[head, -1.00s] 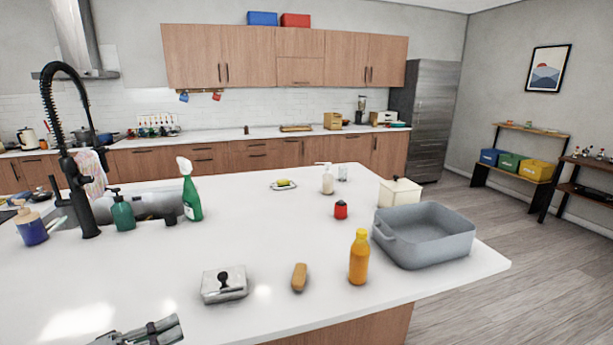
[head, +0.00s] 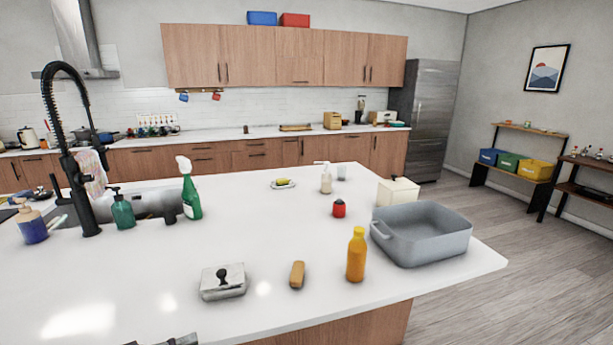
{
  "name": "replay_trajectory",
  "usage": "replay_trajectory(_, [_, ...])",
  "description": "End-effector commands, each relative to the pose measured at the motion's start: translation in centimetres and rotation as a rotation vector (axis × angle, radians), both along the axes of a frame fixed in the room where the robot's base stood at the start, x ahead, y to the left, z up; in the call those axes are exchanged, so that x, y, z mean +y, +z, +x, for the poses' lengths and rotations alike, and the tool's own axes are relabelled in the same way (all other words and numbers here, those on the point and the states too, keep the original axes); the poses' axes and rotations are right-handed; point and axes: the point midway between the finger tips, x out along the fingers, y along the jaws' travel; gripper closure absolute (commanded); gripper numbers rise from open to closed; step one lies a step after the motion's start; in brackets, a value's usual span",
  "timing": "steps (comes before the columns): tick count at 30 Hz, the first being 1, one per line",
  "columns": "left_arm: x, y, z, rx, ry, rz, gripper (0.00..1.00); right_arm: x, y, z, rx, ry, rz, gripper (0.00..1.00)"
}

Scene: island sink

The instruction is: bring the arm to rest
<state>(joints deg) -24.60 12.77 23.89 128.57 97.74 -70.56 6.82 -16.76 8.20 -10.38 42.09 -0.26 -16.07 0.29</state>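Only a sliver of what looks like my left gripper (head: 165,342) shows at the bottom edge of the head view, left of centre. It is over the near edge of the white island counter (head: 130,270), and most of it is cut off by the frame. I cannot tell whether it is open or shut, and nothing is seen in it. My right gripper is not in view.
Nearest on the counter are a silver lidded dish (head: 222,283), a brown oblong item (head: 297,274), an orange bottle (head: 356,255) and a grey basin (head: 421,235). A black tap (head: 72,165) and green spray bottle (head: 190,192) stand left. The counter's middle is clear.

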Motion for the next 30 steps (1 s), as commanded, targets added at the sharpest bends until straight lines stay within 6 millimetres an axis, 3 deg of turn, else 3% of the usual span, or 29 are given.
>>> replay_trajectory(15, [-4.3, -8.7, -2.4, 0.082, -0.084, 0.392, 1.00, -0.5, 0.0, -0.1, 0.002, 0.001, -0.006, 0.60])
replay_trajectory(30, [-5.4, -15.0, -5.5, 0.145, -0.155, 0.782, 1.00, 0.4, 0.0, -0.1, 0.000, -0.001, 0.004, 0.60])
